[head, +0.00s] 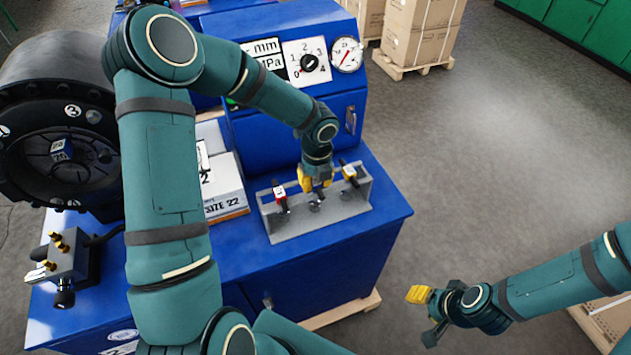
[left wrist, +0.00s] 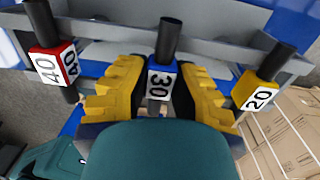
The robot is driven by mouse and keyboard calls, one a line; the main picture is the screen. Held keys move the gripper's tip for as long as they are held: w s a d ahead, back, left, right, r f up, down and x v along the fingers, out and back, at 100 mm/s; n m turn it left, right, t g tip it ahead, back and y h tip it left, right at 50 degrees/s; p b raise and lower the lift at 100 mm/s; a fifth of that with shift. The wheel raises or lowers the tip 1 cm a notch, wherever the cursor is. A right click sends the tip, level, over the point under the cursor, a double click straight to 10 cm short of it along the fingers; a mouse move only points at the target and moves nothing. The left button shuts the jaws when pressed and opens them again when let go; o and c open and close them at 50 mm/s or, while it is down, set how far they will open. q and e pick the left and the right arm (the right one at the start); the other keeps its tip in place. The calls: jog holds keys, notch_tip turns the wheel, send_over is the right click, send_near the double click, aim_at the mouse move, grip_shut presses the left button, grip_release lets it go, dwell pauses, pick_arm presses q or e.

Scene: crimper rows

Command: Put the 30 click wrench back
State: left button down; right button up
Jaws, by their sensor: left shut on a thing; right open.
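The 30 click wrench (left wrist: 163,55) has a black handle and a blue block with a white 30 label. In the left wrist view it stands between the yellow fingers of my left gripper (left wrist: 160,90), which is shut on it. In the head view my left gripper (head: 316,182) is over the middle of the grey rack (head: 335,216) and mostly hides this wrench. I cannot tell whether the wrench is seated in the rack. The red 40 wrench (head: 280,196) is left of it and the yellow 20 wrench (head: 349,173) right. My right gripper (head: 430,312) is open and empty, away from the bench.
The rack stands on the blue bench top (head: 384,227), near its front edge. A white SIZE 22 box (head: 225,190) is close on the left, and a blue machine with dials (head: 297,75) stands behind. A valve block (head: 62,265) is at the far left.

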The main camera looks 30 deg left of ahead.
pick_arm(q)
jog(key=c, duration=0.9)
grip_release()
jog(key=shift+c, duration=0.2)
notch_tip(320, 180, up, 12)
jog(key=f+p, duration=0.1)
jog(key=s+d+f+n+h, duration=0.5)
jog(key=s+d+f+n, duration=0.1)
jog(key=d+f+n, duration=0.75)
jog(key=s+f+n+t, duration=0.2)
jog(key=s+f+n, duration=0.4)
jog(key=n, duration=0.9)
jog(key=shift+s+f+y, duration=0.25)
jog(key=shift+s+y, duration=0.15)
jog(key=shift+s, duration=0.6)
jog(key=shift+s, duration=0.1)
